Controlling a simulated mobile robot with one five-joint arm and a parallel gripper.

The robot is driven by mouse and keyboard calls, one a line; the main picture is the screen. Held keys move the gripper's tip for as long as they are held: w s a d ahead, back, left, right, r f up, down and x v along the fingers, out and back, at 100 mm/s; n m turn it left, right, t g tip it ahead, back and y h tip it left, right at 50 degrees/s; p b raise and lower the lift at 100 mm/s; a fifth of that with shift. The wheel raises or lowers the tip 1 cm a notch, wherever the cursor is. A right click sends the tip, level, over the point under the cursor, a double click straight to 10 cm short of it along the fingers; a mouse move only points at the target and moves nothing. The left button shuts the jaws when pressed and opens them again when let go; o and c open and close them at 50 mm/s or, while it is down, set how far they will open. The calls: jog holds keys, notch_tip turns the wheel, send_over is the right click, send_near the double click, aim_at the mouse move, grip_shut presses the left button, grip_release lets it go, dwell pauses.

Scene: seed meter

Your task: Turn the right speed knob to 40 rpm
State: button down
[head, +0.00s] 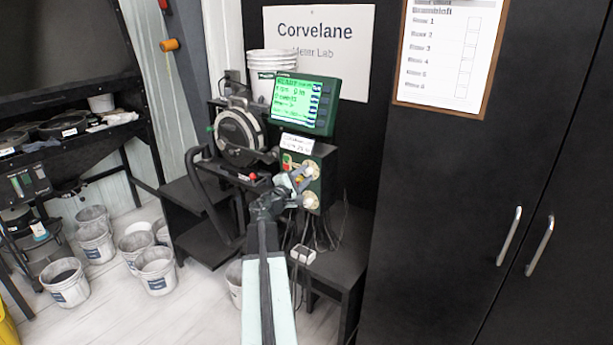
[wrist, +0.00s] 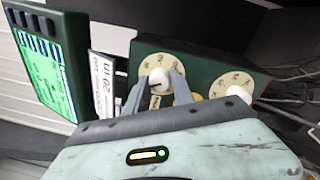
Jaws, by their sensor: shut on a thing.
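The dark green control box (head: 323,160) carries two cream dials with white knobs, one above the other in the head view. My gripper (head: 300,181) reaches it from below. In the wrist view my gripper (wrist: 158,84) has its grey fingers on both sides of the white knob (wrist: 160,78), shut on it. This is the upper knob (head: 312,172) in the head view. The other knob (wrist: 239,94) is free, to the right in the wrist view, and is the lower one (head: 311,201) in the head view. Dial numbers are too small to read surely.
A green-lit screen (head: 297,100) sits above the box; its small text is blurred. A round black seed meter (head: 240,135) stands to the left. Cables hang below the box. A black cabinet (head: 450,200) fills the right; several buckets stand on the left floor.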

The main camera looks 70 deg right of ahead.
jog(key=m, duration=0.3)
jog(key=m+g, duration=0.1)
jog(key=m, duration=0.3)
jog(key=shift+s+f+b, duration=0.1)
jog(key=shift+s+b, duration=0.1)
jog(key=shift+b, duration=0.15)
jog(key=m, duration=0.5)
jog(key=shift+w+g, duration=0.1)
jog(key=shift+g, duration=0.2)
jog(key=shift+d+m, duration=0.1)
jog(key=shift+m, duration=0.3)
jog(key=c, duration=1.1)
grip_release()
